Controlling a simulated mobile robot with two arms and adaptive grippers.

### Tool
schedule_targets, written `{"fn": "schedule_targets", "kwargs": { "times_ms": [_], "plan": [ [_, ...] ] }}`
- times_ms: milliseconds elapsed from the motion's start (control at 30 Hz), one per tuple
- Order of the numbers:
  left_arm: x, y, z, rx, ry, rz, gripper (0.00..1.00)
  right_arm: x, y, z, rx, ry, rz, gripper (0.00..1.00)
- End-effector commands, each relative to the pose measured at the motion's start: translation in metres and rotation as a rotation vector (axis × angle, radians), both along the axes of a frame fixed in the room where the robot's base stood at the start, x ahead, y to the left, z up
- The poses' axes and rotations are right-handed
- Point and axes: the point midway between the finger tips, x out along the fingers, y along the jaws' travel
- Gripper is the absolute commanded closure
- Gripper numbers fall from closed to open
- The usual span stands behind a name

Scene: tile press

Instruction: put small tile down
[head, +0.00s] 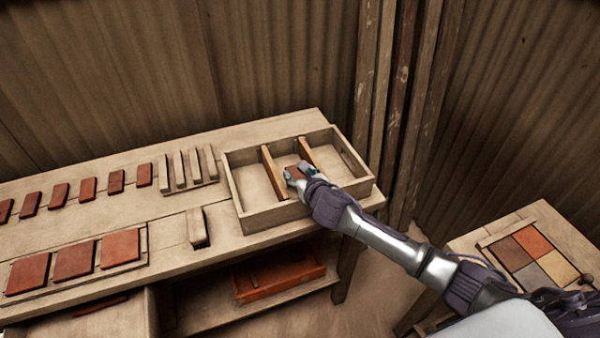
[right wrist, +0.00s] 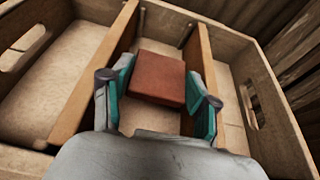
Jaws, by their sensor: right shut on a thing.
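A small red-brown tile (right wrist: 158,78) is between the fingers of my right gripper (right wrist: 158,98), which is shut on it. In the head view my right gripper (head: 297,177) reaches into the middle compartment of a wooden tray (head: 270,216), and the tile (head: 290,170) shows only partly beside it. The tray has two wooden dividers, and the tile is between them. The bare tray floor shows around the tile in the right wrist view. I cannot tell whether the tile touches the floor. My left gripper is out of view.
Several small tiles (head: 88,188) lie in a row on the bench (head: 165,208). Larger red tiles (head: 73,260) lie on a board at the front left. A rack of wooden slats (head: 187,168) stands left of the tray. The tray's outer compartments look empty.

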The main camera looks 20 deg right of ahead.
Motion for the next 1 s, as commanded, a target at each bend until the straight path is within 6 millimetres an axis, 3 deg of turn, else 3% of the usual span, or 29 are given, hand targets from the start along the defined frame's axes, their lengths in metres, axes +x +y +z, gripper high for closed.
{"fn": "schedule_targets", "kwargs": {
  "times_ms": [200,233,300,600,767,1000],
  "plan": [
    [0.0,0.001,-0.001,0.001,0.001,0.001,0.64,0.0,0.0,-0.003,0.0,-0.001,0.0,0.77],
    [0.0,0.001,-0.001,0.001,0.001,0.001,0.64,0.0,0.0,-0.003,0.0,0.0,0.0,0.37],
    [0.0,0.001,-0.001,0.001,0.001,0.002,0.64,0.0,0.0,-0.003,0.0,0.0,0.0,0.3],
    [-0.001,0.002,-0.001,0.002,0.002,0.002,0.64,0.0,0.0,-0.002,0.0,-0.001,0.0,0.3],
    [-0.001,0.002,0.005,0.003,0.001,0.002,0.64,-0.001,0.0,0.013,0.002,-0.001,-0.001,0.3],
    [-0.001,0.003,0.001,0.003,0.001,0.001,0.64,-0.044,-0.002,0.026,-0.002,0.0,0.002,0.3]
  ]
}}
